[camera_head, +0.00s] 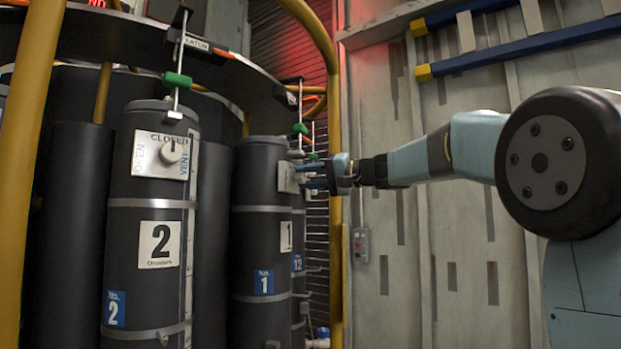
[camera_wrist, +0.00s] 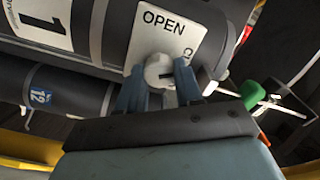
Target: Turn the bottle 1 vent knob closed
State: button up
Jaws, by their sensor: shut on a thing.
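Bottle 1 (camera_head: 262,225) is a dark upright cylinder with a white "1" label and a blue "No. 1" tag. Its vent plate (camera_head: 288,178) faces right, toward my arm. In the wrist view the white vent plate (camera_wrist: 190,30) reads "OPEN", with a "C" of another word partly cut off at its right. The round pale vent knob (camera_wrist: 158,70) sits between the fingers of my gripper (camera_wrist: 163,85), with a dark mark on its face. My gripper (camera_head: 312,175) is shut on the knob. In the head view the fingers hide the knob.
Bottle 2 (camera_head: 150,230) stands to the left, its own vent knob (camera_head: 171,152) showing. Bottle 12 (camera_head: 298,265) is close behind bottle 1. Green-handled latch rods (camera_head: 300,128) hang above. A yellow post (camera_head: 335,230) stands just right of the bottles, near my wrist.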

jog(key=m, duration=0.5)
jog(key=shift+f+m, duration=0.1)
jog(key=shift+m, duration=0.3)
jog(key=shift+w, duration=0.1)
dwell(0.3)
jog(key=o, duration=1)
jog(key=shift+o, duration=0.2)
jog(key=shift+d, duration=0.4)
jog(key=v, duration=1.3)
jog(key=shift+a+f, duration=0.1)
jog(key=shift+f, duration=0.05)
